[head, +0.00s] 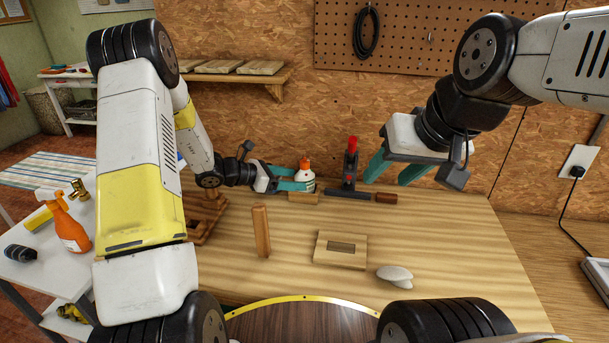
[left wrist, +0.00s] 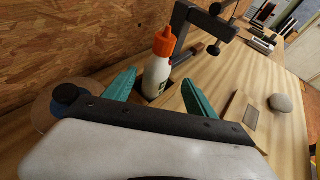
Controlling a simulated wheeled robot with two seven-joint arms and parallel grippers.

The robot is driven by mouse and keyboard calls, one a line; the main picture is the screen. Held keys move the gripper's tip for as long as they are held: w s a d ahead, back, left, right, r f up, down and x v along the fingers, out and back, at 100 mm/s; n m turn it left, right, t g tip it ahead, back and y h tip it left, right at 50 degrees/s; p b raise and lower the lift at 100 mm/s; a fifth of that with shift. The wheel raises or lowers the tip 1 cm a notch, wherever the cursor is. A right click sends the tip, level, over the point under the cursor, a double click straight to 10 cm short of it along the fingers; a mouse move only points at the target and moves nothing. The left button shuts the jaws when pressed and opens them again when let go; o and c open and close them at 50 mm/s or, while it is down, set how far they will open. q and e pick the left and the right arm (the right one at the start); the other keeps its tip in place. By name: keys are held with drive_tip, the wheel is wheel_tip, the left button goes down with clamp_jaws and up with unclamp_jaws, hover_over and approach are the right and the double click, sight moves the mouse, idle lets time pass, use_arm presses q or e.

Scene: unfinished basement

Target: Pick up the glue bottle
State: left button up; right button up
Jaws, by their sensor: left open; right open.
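The glue bottle (head: 304,176) is white with an orange cap and stands upright at the back of the wooden workbench. It also shows in the left wrist view (left wrist: 156,78). My left gripper (head: 292,180) is open with its teal fingers reaching toward the bottle. In the left wrist view the bottle stands just ahead, between the lines of the two fingers (left wrist: 158,90); I cannot tell whether they touch it. Part of its lower body is hidden by a finger in the head view. My right gripper (head: 393,172) is open and empty, raised above the bench's back right.
A dark clamp with a red top (head: 351,160) stands just right of the bottle. A small wooden block (head: 303,198) lies in front of it. A wooden post (head: 261,231), a board with a slot (head: 340,249) and a pale stone-like object (head: 394,274) are nearer.

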sight(305, 178)
use_arm(q)
drive_tip(key=x, duration=0.5)
drive_tip(key=shift+w+a, duration=0.1)
drive_tip(key=shift+w, duration=0.15)
clamp_jaws()
drive_tip(key=shift+r, duration=0.1)
